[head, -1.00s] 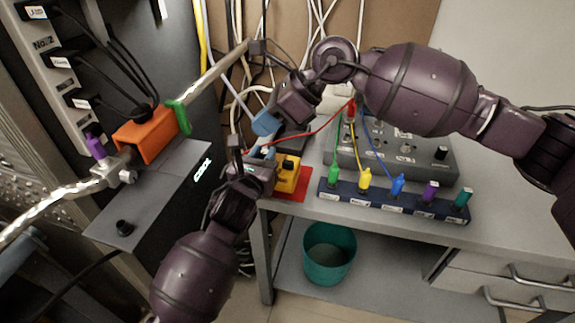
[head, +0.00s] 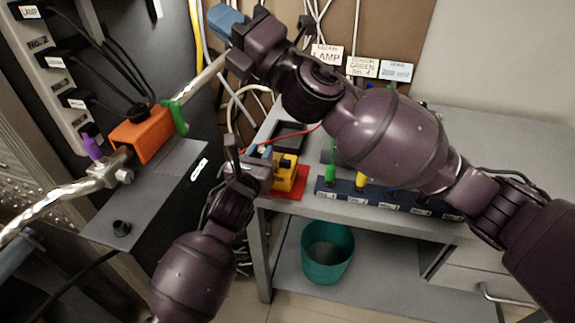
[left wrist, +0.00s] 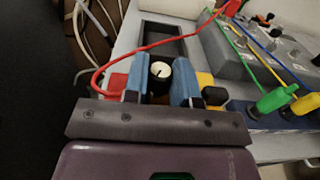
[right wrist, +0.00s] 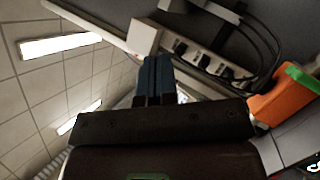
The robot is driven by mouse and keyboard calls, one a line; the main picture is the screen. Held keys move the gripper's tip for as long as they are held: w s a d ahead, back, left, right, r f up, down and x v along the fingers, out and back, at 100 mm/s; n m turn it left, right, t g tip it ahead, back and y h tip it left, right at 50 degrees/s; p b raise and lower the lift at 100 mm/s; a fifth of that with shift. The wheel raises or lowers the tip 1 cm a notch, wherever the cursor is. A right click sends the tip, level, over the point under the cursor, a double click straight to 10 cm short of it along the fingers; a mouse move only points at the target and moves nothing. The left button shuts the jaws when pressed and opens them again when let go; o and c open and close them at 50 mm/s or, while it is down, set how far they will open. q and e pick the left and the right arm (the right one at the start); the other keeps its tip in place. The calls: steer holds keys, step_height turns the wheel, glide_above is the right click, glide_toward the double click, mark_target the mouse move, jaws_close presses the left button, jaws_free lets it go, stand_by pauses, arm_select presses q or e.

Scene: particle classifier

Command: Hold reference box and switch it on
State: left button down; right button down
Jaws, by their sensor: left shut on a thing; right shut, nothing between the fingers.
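The yellow reference box (head: 283,174) sits on a red mat (head: 300,190) at the left end of the grey table. My left gripper (head: 263,153) is shut on it from the left side. In the left wrist view the blue fingers (left wrist: 160,85) stand on either side of a black knob with a pale top (left wrist: 160,70); yellow parts of the box (left wrist: 206,80) show beside the right finger. The switch state cannot be told. My right gripper (head: 225,20) is shut and empty, high above the table's left end; its closed fingers also show in the right wrist view (right wrist: 157,80).
An orange clamp (head: 142,134) and a metal rod stand at left beside the socket strip (head: 55,70). A dark blue strip (head: 343,189) with coloured plugs, partly behind my right arm, lies right of the box. A red cable runs above the box. A teal bin (head: 328,252) stands below.

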steer(key=w+d+f+m+t+h, duration=0.1)
steer(key=d+m+t+h, duration=0.1)
steer(key=m+t+h, duration=0.3)
steer(key=w+d+f+m+t+h, duration=0.1)
steer(key=w+d+m+h, duration=0.1)
steer(key=m+h, duration=0.35)
steer(key=m+g+h, duration=0.3)
steer(key=m+h, duration=0.1)
steer(key=m, duration=0.4)
glide_above(285, 164)
steer(key=w+a, duration=0.1)
step_height(285, 164, down, 6)
steer(key=s+d+f+m+g+h, duration=0.2)
steer(key=s+d+f+m+g, duration=0.1)
steer(key=s+f+g, duration=0.6)
step_height(285, 164, down, 4)
steer(key=shift+d+r, duration=0.2)
steer(key=shift+s+h, duration=0.1)
steer(key=shift+h, duration=0.15)
steer(key=x, duration=1)
